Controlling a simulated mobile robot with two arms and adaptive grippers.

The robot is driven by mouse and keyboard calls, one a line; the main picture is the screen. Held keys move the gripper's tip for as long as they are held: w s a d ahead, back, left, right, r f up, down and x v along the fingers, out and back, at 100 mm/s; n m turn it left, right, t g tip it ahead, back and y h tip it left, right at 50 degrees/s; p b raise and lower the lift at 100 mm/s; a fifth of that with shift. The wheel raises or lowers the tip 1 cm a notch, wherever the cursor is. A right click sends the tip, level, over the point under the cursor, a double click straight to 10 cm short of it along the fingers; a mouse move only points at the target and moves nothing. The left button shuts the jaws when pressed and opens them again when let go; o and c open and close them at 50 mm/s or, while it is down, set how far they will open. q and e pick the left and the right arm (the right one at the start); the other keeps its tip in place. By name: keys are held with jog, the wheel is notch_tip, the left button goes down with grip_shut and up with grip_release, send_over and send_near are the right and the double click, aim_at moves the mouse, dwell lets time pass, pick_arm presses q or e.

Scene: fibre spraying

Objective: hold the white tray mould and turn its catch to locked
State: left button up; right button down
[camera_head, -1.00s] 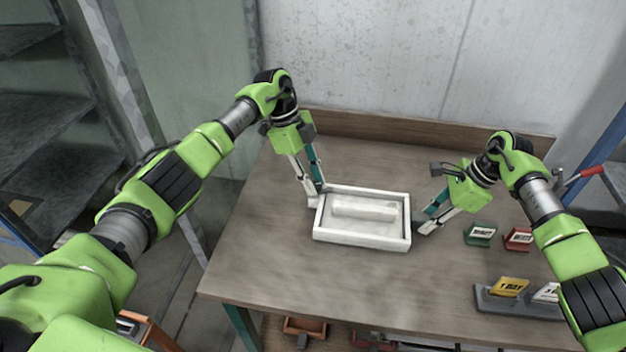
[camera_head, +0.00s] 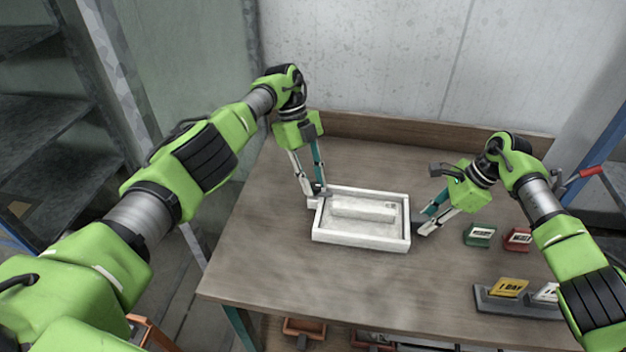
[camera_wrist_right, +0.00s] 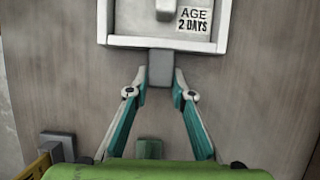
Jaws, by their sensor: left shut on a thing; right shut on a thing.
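The white tray mould (camera_head: 361,240) lies flat on the bench, a pale raised block (camera_head: 362,209) inside it. My left gripper (camera_head: 315,194) points down at the tray's left end, shut on a small pale tab (camera_head: 314,203); the fingers partly hide it. My right gripper (camera_head: 425,222) is at the right end. In the right wrist view its fingers (camera_wrist_right: 160,82) are shut on a grey lug (camera_wrist_right: 160,66) at the tray's edge. A label (camera_wrist_right: 193,20) inside the tray reads "AGE 2 DAYS". I cannot tell the catch's position.
A green marker (camera_head: 480,235) and a red marker (camera_head: 517,239) stand right of the tray. A grey rack (camera_head: 520,304) with a yellow "1 DAY" card (camera_head: 509,287) and a white card lies at the front right. The bench (camera_head: 290,275) is clear in front of the tray.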

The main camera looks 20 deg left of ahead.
aim_at(313, 184)
pick_arm(q)
jog(key=o, duration=1.1)
jog(key=shift+r, duration=0.1)
notch_tip(313, 184, up, 10)
